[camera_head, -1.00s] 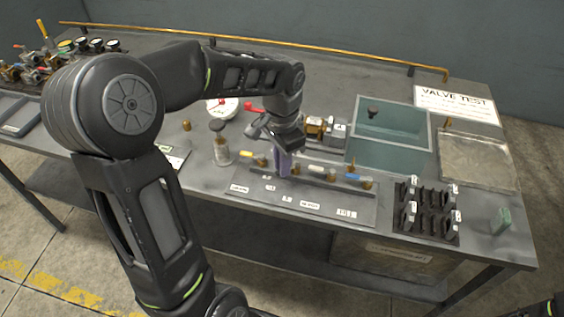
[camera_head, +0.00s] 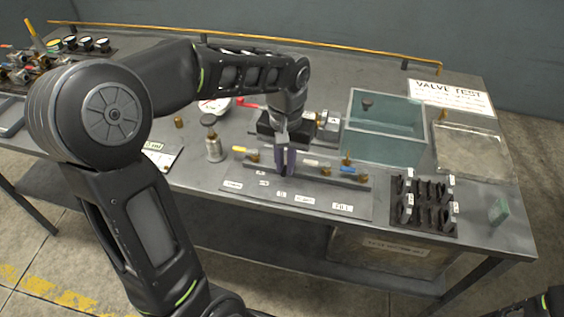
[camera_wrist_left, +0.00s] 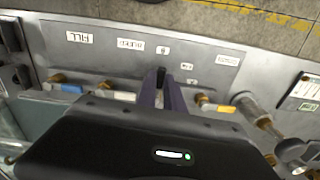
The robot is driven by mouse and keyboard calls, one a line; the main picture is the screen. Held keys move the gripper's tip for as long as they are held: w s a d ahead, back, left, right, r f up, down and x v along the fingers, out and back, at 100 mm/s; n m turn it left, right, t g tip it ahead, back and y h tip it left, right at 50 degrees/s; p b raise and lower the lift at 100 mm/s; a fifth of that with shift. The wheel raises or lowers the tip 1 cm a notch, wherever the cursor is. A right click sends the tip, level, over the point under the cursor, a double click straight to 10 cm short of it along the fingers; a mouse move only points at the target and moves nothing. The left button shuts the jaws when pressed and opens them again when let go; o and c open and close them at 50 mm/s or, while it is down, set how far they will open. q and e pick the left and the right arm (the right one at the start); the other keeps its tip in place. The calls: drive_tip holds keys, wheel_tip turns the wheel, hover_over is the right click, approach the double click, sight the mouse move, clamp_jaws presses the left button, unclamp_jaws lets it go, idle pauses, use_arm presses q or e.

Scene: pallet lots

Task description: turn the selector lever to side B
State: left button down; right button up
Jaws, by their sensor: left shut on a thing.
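The selector lever (camera_wrist_left: 160,74) is a small dark lever on the manifold panel. In the left wrist view its black end shows between the purple fingers of my left gripper (camera_wrist_left: 161,88). In the head view my left gripper (camera_head: 285,165) points down at the panel (camera_head: 335,203) and is shut on the lever, which is mostly hidden there.
Valves with yellow (camera_head: 239,150), white (camera_head: 311,162) and blue (camera_head: 348,170) handles flank the gripper. A glass-walled tank (camera_head: 385,148), a black rack (camera_head: 425,225) and a metal tray (camera_head: 490,165) stand to the right.

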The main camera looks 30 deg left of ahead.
use_arm(q)
drive_tip(key=shift+w+d+n, duration=0.1)
drive_tip(key=shift+d+n, duration=0.05)
drive_tip(key=shift+n, duration=0.35)
drive_tip(key=c, duration=1.5)
unclamp_jaws()
drive_tip(key=shift+o, duration=0.2)
drive_tip(key=shift+r, duration=0.1)
wheel_tip(320, 180, up, 8)
drive_tip(key=shift+f, duration=0.2)
